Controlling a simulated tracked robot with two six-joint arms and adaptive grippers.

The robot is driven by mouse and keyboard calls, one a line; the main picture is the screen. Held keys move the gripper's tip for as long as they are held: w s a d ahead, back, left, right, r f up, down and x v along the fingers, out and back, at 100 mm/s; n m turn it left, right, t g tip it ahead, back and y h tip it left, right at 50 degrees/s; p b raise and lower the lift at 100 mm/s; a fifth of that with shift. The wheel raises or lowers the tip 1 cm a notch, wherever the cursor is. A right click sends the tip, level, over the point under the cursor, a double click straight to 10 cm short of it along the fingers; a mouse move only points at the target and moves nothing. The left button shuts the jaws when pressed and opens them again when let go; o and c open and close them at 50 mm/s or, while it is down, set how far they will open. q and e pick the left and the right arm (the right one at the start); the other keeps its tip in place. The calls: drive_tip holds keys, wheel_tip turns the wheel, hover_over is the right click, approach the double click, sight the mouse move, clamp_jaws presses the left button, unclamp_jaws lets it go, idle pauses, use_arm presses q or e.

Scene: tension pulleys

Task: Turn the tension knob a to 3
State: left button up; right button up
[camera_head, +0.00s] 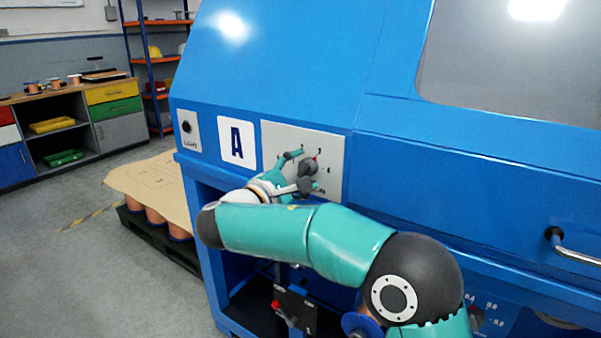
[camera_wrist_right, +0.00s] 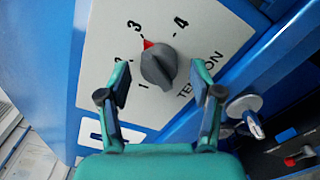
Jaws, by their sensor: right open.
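The tension knob (camera_head: 309,167) is dark grey with a red pointer tip, on a light plate (camera_head: 331,147) beside the letter A sign (camera_head: 237,143). In the right wrist view the knob (camera_wrist_right: 159,66) has its red tip facing up and left, roughly toward the 3. The numbers 1 to 4 and the word TENSION are printed around it. My right gripper (camera_head: 298,171) is at the plate. In the wrist view its open fingers (camera_wrist_right: 160,80) stand on either side of the knob, with gaps between them and it. My left gripper is out of view.
The blue machine (camera_head: 280,60) fills the centre and right. A door handle (camera_head: 574,247) sticks out at the right. Below the plate is an open bay with a red-knobbed lever (camera_head: 280,309). A pallet with copper spools (camera_head: 155,215) under cardboard stands at the left.

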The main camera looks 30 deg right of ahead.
drive_tip(key=shift+a, duration=0.1)
drive_tip(key=v, duration=1.2)
